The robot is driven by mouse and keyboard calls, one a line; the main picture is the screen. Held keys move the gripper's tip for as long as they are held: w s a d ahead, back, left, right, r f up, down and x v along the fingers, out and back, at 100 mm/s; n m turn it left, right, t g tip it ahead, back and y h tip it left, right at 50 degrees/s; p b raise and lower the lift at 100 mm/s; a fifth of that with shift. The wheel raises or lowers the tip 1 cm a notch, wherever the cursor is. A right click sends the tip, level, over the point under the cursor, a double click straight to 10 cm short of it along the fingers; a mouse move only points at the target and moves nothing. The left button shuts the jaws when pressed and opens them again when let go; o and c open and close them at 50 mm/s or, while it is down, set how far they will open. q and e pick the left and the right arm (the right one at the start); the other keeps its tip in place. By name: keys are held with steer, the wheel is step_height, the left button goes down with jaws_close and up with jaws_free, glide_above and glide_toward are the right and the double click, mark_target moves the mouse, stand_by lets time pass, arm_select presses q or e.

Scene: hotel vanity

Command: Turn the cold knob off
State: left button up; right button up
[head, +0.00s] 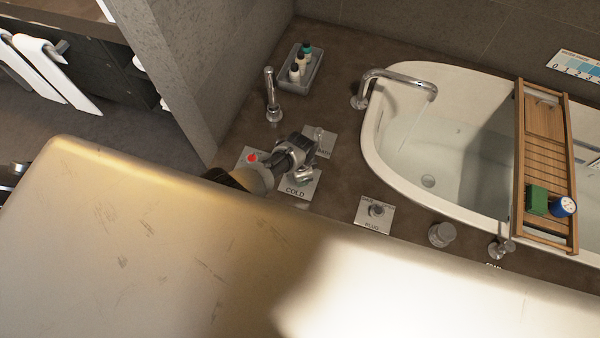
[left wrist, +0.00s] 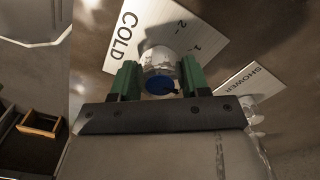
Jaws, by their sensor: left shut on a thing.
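The cold knob is a chrome knob with a blue end cap (left wrist: 160,82), on a white plate marked COLD (left wrist: 180,22). In the head view the COLD plate (head: 298,189) lies on the brown stone deck, and the cold knob (head: 304,175) is partly hidden by my left gripper (head: 298,164). In the left wrist view the green fingers of my left gripper (left wrist: 160,80) stand one on each side of the knob, shut on it. My right gripper is in neither view.
A red-marked plate (head: 252,158) and the SHOWER plate (head: 326,142) flank the COLD plate. A PLUG plate (head: 374,214) lies right. A bottle tray (head: 301,69), hand shower (head: 271,95) and tub faucet (head: 395,80) stand behind. The white bathtub (head: 372,145) carries a wooden caddy (head: 545,135).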

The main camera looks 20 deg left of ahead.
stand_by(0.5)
arm_select(q)
steer(key=o, duration=0.9)
steer(key=shift+r, duration=0.1)
steer(key=shift+r, duration=0.3)
step_height(320, 180, up, 9)
steer(key=p, duration=0.4)
steer(key=shift+r, duration=0.5)
